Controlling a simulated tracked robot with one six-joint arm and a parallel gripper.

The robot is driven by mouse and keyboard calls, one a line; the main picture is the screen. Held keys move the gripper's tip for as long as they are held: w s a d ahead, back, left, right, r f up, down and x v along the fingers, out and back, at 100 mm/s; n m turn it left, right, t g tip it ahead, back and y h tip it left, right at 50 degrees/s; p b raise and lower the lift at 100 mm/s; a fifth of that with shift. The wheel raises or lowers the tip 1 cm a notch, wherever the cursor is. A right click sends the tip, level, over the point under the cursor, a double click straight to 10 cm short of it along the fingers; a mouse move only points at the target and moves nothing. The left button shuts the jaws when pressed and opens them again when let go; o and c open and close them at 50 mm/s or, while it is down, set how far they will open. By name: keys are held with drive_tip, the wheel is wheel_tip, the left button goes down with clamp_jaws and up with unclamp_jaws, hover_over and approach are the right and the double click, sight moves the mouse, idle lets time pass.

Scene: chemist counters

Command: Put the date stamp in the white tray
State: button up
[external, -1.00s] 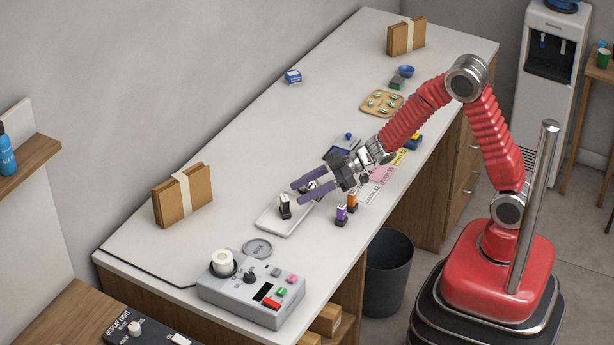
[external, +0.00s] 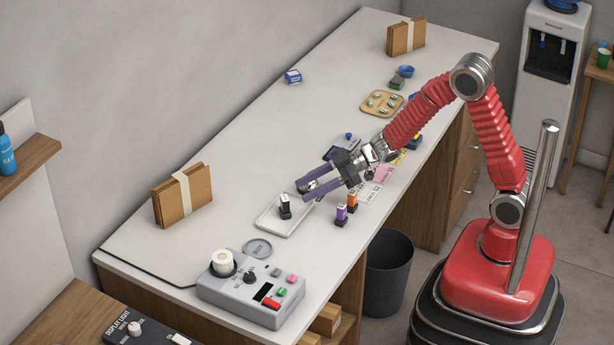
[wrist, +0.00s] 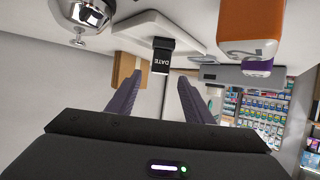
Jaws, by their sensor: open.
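The date stamp (external: 285,207), black with a pale part, stands upright inside the white tray (external: 270,226) on the counter. In the wrist view the stamp (wrist: 161,58), marked DATE, shows at the white tray (wrist: 192,38), beyond my fingertips and roughly between them. My gripper (external: 303,192) is open and empty, at the tray's far right end, a little apart from the stamp. Its two purple fingers (wrist: 158,84) are spread in the wrist view with nothing between them.
An orange stamp (external: 352,199) and a purple stamp (external: 341,215) stand right of the tray. A silver bell (wrist: 82,14) is close by. A grey keypad device (external: 250,290) and round lid (external: 257,248) lie in front. Brown folders (external: 183,196) stand at left; counter between is clear.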

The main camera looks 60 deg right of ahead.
drive_tip(key=s+d+r+m+t+h, duration=0.1)
drive_tip(key=s+d+r+m+h, duration=0.2)
drive_tip(key=d+r+h, duration=0.4)
drive_tip(key=s+d+r+m+t+h, duration=0.1)
drive_tip(key=s+d+r+m+h, duration=0.3)
drive_tip(key=d, duration=0.5)
drive_tip(key=s+r+m+g+y, duration=0.1)
drive_tip(key=s+g, duration=0.4)
drive_tip(key=s, duration=1.9)
drive_tip(key=shift+a+r+m+g+y, duration=0.3)
drive_tip(key=shift+a+r+m+g, duration=0.1)
drive_tip(key=shift+r+m, duration=0.1)
